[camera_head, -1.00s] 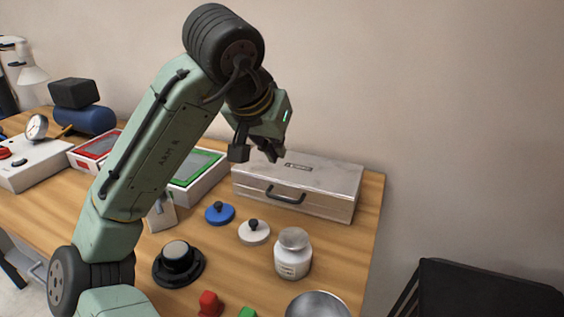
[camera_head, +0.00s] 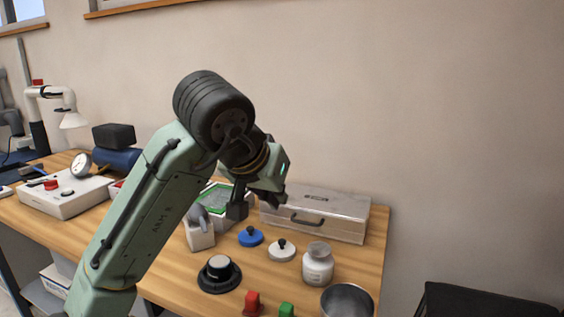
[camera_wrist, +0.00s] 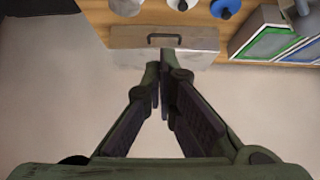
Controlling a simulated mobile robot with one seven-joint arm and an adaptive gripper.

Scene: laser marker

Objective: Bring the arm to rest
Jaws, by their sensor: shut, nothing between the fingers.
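My gripper (camera_head: 257,203) hangs at the end of my green arm, in the air in front of the metal case as the head view shows it. Its dark fingers also show in the wrist view (camera_wrist: 161,75), closed together at the tips with nothing between them. The arm is raised and bent, with its black joint at the top. The silver metal case (camera_head: 335,217) with a dark handle lies shut at the back right of the table. It also shows beyond the fingertips in the wrist view (camera_wrist: 190,43).
The wooden table (camera_head: 350,269) holds a blue lid (camera_head: 251,237), a white lid (camera_head: 281,250), a white jar (camera_head: 317,265), a metal bowl (camera_head: 347,301), a black round base (camera_head: 220,276) and a green-rimmed tray (camera_head: 211,193). A black chair (camera_head: 490,302) stands at right. The air above the case is free.

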